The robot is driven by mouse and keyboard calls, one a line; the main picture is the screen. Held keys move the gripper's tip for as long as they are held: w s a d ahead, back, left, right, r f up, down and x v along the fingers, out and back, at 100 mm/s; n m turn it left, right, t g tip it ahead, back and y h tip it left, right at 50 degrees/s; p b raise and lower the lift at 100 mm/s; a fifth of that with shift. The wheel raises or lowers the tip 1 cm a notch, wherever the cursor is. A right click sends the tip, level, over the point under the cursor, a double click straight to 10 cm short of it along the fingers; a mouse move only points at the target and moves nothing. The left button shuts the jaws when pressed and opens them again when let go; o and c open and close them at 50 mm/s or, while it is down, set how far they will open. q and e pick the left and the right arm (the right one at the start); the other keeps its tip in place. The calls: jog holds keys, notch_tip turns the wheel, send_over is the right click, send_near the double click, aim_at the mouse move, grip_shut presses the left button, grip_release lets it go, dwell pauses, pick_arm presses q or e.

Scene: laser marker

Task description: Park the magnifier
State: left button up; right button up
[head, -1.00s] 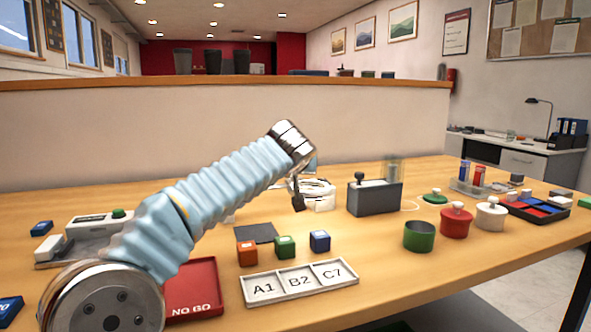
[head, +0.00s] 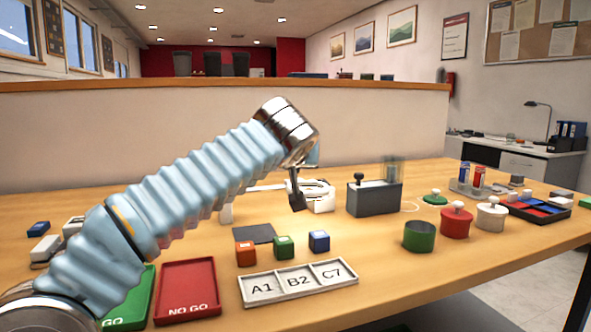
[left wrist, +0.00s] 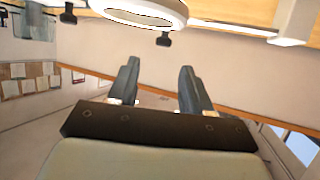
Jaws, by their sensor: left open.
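The magnifier looks like a white ring (head: 318,189) on the table's far middle, partly hidden behind my left gripper. In the left wrist view the white ring (left wrist: 140,10) is at the top edge, cut off, beyond my fingertips and apart from them. My left gripper (head: 297,201) hangs in front of the ring in the head view. In the left wrist view its two fingers (left wrist: 158,68) are spread with nothing between them. A white upright piece (head: 226,212) stands to the left, partly behind my arm; whether it joins the ring is hidden. My right gripper is not in view.
A dark grey box (head: 374,198) with a knob stands right of the ring. Orange (head: 245,254), green (head: 284,247) and blue (head: 319,241) cubes sit in front, behind a labelled tray (head: 298,283). A red NO GO tray (head: 187,290) lies at left front. Pots stand at right.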

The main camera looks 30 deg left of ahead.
pick_arm(q)
jog(key=v, duration=0.5)
jog(key=shift+s+r, duration=0.1)
dwell(0.3)
